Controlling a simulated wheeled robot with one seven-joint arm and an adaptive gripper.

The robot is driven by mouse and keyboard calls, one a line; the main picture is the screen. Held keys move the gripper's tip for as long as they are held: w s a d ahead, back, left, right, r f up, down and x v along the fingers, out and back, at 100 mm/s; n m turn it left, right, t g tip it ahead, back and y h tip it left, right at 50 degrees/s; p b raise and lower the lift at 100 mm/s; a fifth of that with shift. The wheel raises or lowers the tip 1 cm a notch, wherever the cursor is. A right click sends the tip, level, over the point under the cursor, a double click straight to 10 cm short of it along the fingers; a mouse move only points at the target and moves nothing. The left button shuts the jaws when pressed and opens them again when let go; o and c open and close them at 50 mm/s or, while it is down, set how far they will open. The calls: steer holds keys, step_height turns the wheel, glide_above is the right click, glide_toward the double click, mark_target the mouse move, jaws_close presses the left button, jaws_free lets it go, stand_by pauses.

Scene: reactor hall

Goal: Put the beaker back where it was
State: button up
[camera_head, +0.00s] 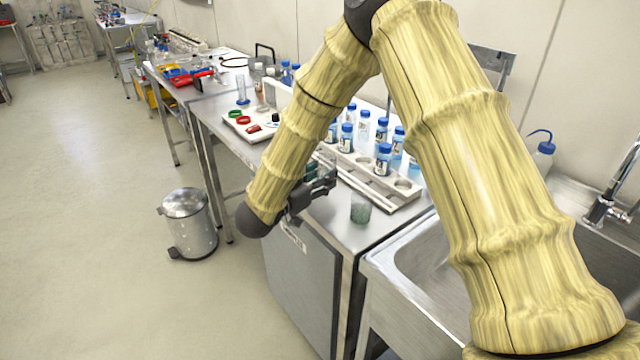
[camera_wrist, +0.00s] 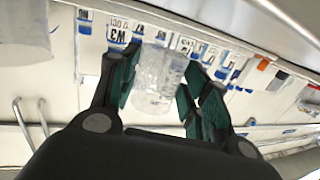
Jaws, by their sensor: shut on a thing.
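A clear glass beaker (camera_wrist: 152,72) sits between the two dark green finger pads of my gripper (camera_wrist: 160,88) in the wrist view. The pads close on it from both sides. In the head view my gripper (camera_head: 320,184) is at the front edge of the steel bench (camera_head: 333,222), left of the bottle rack (camera_head: 378,186). The held beaker (camera_head: 326,158) shows there only partly, and I cannot tell whether its base touches the bench. A second small glass vessel (camera_head: 361,209), greenish, stands upright on the bench to the right of my gripper.
The rack holds several blue-capped bottles (camera_head: 384,156) and has empty round holes at its right end. A white tray (camera_head: 250,132) with red and green items lies further left. A sink (camera_head: 425,262) adjoins the bench on the right. A steel bin (camera_head: 190,225) stands on the floor.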

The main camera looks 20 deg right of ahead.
steer(key=shift+w+d, duration=0.15)
steer(key=shift+w, duration=0.25)
steer(key=shift+f+p, duration=0.4)
steer(key=shift+f, duration=1.35)
steer(key=shift+f, duration=0.1)
steer(key=shift+f, duration=0.1)
steer(key=o, duration=1)
steer(key=shift+o, duration=0.2)
steer(key=b+v, duration=0.1)
steer(key=v, duration=1.1)
steer(key=shift+b, duration=0.4)
